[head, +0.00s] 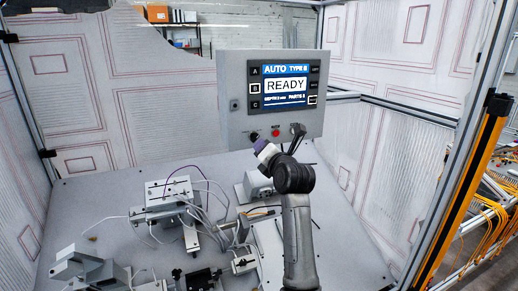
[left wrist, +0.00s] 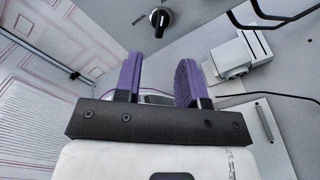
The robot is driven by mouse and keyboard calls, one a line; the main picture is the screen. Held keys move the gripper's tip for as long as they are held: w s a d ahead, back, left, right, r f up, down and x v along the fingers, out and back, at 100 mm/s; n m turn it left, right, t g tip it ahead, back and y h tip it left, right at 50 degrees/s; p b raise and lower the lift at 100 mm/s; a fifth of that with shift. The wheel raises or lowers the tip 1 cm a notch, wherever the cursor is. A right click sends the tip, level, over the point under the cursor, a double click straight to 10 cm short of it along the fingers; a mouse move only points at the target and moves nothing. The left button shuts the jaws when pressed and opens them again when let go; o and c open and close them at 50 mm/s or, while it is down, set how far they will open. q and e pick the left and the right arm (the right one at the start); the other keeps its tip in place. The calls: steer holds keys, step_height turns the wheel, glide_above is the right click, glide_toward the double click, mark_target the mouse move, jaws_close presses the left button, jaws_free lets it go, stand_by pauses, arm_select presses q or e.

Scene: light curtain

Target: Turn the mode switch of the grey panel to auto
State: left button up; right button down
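The grey panel (head: 238,72) stands at the back, its screen (head: 285,84) reading AUTO, TYPE B and READY. In the head view a dark knob (head: 254,135) shows at the panel's lower left. My left gripper (head: 261,145), with purple fingers, is just in front of and below it. In the left wrist view the gripper (left wrist: 160,72) is open and empty, its fingers apart and short of the knob. My right gripper is not in view.
A red button (head: 276,133) is right of the knob. A dark forked shape (head: 297,131), unclear, is at the panel's lower edge. The grey table (head: 335,205) holds fixtures and cables (head: 170,195) at left. A yellow post (head: 465,190) edges the right side.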

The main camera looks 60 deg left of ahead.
arm_select(q)
steer(key=d, duration=0.2)
steer(key=s+d+b, duration=0.1)
steer(key=d, duration=0.2)
steer(key=shift+d, duration=0.15)
stand_by(0.5)
